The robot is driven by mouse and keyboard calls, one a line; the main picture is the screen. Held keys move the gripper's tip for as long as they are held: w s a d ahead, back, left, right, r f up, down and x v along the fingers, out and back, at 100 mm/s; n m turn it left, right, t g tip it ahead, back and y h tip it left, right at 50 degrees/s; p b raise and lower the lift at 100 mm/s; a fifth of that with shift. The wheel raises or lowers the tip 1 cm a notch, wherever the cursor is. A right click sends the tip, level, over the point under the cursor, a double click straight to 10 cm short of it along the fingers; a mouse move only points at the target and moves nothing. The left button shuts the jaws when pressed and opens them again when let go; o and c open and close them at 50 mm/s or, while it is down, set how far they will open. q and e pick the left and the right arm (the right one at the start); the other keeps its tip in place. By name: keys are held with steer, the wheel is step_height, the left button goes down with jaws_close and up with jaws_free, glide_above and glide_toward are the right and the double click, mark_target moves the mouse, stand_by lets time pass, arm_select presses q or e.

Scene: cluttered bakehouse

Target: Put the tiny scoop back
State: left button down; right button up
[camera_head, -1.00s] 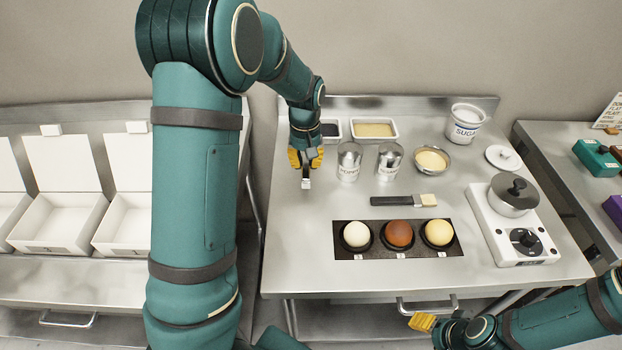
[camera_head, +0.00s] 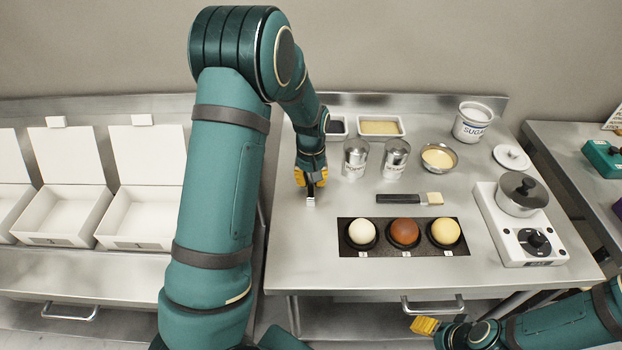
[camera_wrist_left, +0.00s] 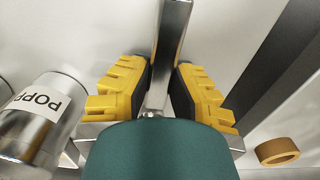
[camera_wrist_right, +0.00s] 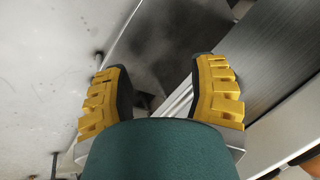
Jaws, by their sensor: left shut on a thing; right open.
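My left gripper (camera_head: 311,184) is at the left side of the steel table, left of the shakers. It is shut on the tiny scoop, a small metal piece (camera_head: 310,200) that sticks out below the fingers. In the left wrist view the scoop (camera_wrist_left: 168,50) is a shiny straight metal bar between the yellow fingers (camera_wrist_left: 162,85). Whether its tip touches the table I cannot tell. My right gripper (camera_head: 425,326) is open and empty, low at the table's front edge; the right wrist view shows its fingers (camera_wrist_right: 158,95) apart.
Two metal shakers (camera_head: 356,158) (camera_head: 396,158) stand right of the left gripper, with two shallow trays (camera_head: 381,133) behind. A bowl (camera_head: 440,158), a sugar jar (camera_head: 473,122), a brush (camera_head: 408,199), a tray with three balls (camera_head: 366,252) and a burner with pot (camera_head: 537,240) occupy the rest. The front left tabletop is clear.

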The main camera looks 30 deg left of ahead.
arm_select(q)
steer(key=c, duration=1)
jaws_free()
steer(key=shift+f, duration=0.1)
steer(key=shift+r, duration=0.3)
step_height(320, 180, up, 12)
steer(key=p, duration=0.2)
steer(key=shift+f, duration=0.15)
